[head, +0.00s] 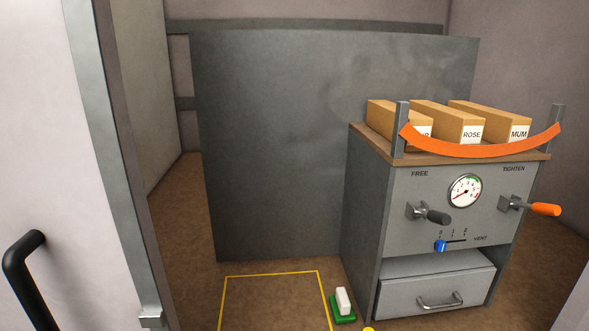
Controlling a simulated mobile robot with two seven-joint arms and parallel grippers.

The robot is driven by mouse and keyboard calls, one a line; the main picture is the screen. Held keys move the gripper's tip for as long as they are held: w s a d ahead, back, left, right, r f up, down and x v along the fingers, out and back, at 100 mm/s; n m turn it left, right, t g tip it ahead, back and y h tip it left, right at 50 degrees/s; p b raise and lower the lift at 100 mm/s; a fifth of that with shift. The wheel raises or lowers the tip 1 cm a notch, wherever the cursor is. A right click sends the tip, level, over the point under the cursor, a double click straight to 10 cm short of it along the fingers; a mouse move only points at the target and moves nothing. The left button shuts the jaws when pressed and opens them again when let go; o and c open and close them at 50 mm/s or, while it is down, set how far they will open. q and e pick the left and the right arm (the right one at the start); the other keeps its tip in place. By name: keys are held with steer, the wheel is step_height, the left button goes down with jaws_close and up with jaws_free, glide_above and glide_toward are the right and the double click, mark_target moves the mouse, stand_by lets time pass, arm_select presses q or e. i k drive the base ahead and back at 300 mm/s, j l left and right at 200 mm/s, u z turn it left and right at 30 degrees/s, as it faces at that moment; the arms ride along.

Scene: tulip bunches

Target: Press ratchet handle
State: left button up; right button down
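A grey cabinet (366,215) stands at the right of the head view. On its front, an orange-gripped handle (544,209) sticks out below the word TIGHTEN. A dark-gripped handle (437,216) sticks out below the word FREE. Which one is the ratchet handle is not marked. A round gauge (465,191) sits between them, its needle pointing to the lower left. An orange strap (485,148) sags between two grey posts across the front of the cabinet top. Neither of my grippers is in view.
A blue vent slider (440,245) sits near 0, above a drawer (400,296). Boxes labelled ROSE (447,118) and MUM (492,118) stand on top. A green-based white block (343,303) and yellow floor outline (272,275) lie left of the cabinet. A black-handled door (60,150) fills the left.

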mark_target(539, 208)
steer(key=z, duration=1.55)
